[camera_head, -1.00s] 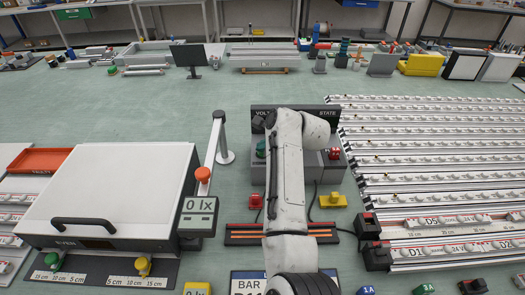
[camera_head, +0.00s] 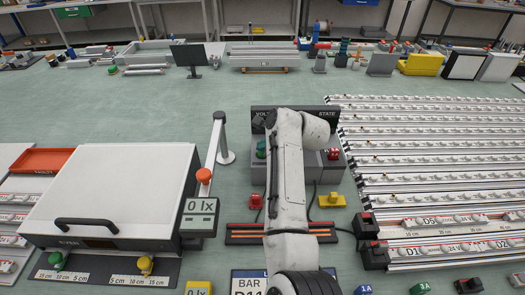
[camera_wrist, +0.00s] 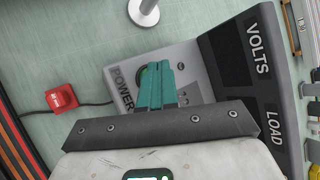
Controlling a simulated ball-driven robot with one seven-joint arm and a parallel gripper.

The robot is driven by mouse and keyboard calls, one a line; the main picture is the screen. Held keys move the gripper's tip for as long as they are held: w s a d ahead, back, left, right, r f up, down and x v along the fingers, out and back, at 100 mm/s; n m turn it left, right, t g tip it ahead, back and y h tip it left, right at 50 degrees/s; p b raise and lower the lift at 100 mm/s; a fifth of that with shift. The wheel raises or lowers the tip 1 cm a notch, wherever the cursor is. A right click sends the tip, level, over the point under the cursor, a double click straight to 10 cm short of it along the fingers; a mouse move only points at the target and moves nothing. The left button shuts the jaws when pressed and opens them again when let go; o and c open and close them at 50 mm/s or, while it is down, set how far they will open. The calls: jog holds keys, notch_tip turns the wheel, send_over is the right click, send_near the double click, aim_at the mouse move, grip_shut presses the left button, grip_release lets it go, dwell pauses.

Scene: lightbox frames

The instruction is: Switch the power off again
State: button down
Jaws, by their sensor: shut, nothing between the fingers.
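The power unit is a grey box with a sloped front and a dark display panel (camera_wrist: 237,50) marked VOLTS and LOAD in the wrist view. A POWER label (camera_wrist: 122,90) is on its grey face. A green knob (camera_head: 262,150) shows left of my arm in the head view. In the wrist view my gripper (camera_wrist: 160,66) has its teal fingers shut together, in front of the face beside the POWER label. They largely hide the knob; I cannot tell whether they touch it. In the head view my arm hides the gripper and the middle of the unit.
A red knob (camera_head: 333,154) is on the unit's right side. A red block (camera_head: 256,201) and a yellow block (camera_head: 333,200) with cables lie in front. A large white-lidded box (camera_head: 120,185) stands left; rows of rails (camera_head: 430,160) lie right.

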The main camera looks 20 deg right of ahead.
jog(key=shift+r, duration=0.1)
notch_tip(320, 180, up, 6)
jog(key=p, duration=0.6)
dwell(1.4)
